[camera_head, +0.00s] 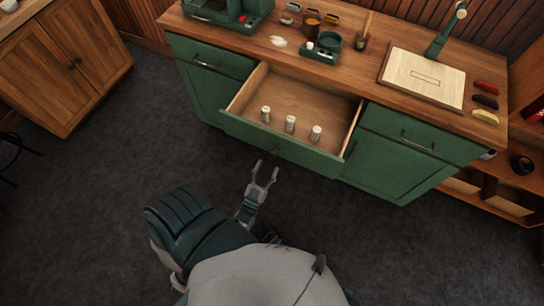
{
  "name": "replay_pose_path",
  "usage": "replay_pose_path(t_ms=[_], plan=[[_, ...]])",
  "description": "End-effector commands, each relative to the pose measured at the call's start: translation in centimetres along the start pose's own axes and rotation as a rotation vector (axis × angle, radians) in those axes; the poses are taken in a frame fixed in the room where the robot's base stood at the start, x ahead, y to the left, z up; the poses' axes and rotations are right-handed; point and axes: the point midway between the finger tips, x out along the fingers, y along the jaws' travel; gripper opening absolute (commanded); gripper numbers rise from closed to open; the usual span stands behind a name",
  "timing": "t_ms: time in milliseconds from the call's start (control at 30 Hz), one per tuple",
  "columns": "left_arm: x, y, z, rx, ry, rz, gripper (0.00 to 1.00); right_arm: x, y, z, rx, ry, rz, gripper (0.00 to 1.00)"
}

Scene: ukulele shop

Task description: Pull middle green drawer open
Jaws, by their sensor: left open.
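The middle green drawer (285,153) is pulled well out of the green cabinet, with its wooden inside showing. Three small pale cylinders with light tops, a left one (265,114), a middle one (290,124) and a right one (315,133), stand upright in it. My left gripper (264,172) is open and empty, in front of the drawer's front panel and apart from its dark handle (272,148). My right gripper is not in view.
A wooden counter (355,75) above the drawer holds a green machine (228,12), a small green scale (322,46), a pale board (424,78) and a green tap-like stand (446,32). Closed drawers flank the open one. Dark floor (80,210) is clear at left.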

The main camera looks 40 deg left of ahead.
Motion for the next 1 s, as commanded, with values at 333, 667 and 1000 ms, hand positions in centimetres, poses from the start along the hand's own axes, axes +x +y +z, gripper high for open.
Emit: replay_pose_path(t_ms=[333,667,1000], plan=[[-5.3,0.0,0.1,0.0,-0.002,0.0,0.58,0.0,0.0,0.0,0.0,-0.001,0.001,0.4],[-5.6,0.0,0.1,0.0,0.0,0.0,0.58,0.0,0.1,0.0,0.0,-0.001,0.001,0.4],[-5.5,0.1,0.3,-0.001,-0.012,0.003,0.58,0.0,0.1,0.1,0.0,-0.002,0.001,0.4]])
